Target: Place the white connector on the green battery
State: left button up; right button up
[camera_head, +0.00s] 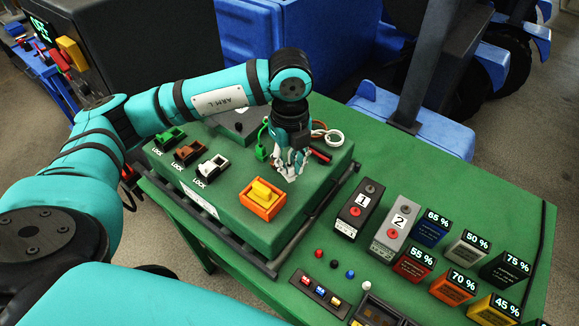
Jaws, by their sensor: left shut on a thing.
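My left gripper (291,168) points down over the right back part of a raised green block (225,215). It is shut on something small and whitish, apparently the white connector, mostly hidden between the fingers. A white cable loop (333,138) and a red connector (320,156) lie just right of the gripper. A green connector (262,151) is just left of it. I cannot tell whether the held thing touches the block. No thing in view is clearly marked as the green battery; the raised green block is the large green body here. My right gripper is not in view.
Green, brown and white LOCK levers (187,153) line the block's left side. A yellow switch on an orange base (261,198) sits at its front. Boxes marked 1 (360,210) and 2 (397,225) and several percentage blocks (430,233) stand right on the green table (440,175).

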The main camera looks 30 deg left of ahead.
aim_at(289, 164)
pick_arm(q)
notch_tip(289, 164, down, 3)
jog(key=shift+p, duration=0.75)
jog(key=shift+f, duration=0.25)
jog(key=shift+f, duration=0.1)
jog(key=shift+f+b, duration=0.15)
jog(key=shift+b, duration=0.15)
jog(key=o, duration=0.7)
jog(key=shift+o, duration=0.2)
